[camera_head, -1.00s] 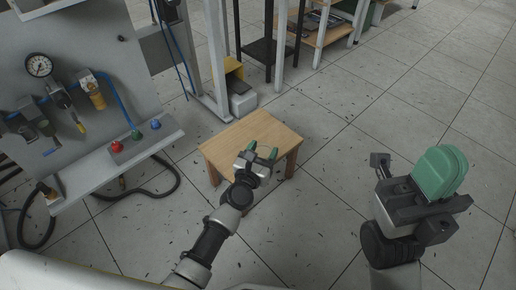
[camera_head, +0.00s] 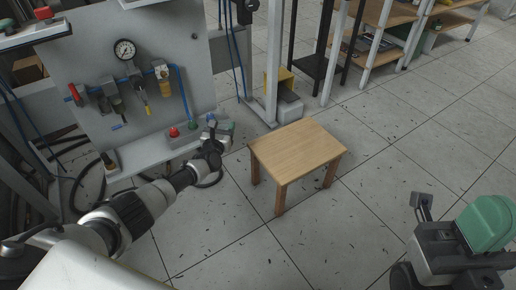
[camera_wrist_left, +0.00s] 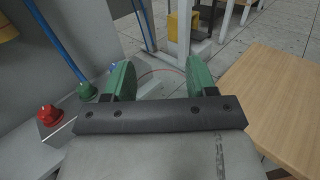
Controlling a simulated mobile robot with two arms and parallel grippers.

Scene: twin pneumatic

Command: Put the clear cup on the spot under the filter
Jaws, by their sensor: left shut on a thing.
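My left gripper (camera_head: 220,128) is beside the button ledge of the grey panel. In the left wrist view its green fingers (camera_wrist_left: 160,82) stand apart, shut on the clear cup (camera_wrist_left: 160,72), which shows only as a faint curved rim between them. I cannot make out the cup in the head view. Several air units hang on the panel, among them a dark-bowled one (camera_head: 114,100) and an amber one (camera_head: 162,72); I cannot tell for sure which is the filter. No spot under them is clear to me. My right gripper (camera_head: 487,222) is at the lower right, far from the panel.
A small wooden table (camera_head: 298,148) stands right of the left gripper, its top bare. The ledge (camera_head: 150,152) carries red, green and blue buttons. A black hose hangs below it. A metal frame post (camera_head: 272,65) stands behind. Open tiled floor lies to the right.

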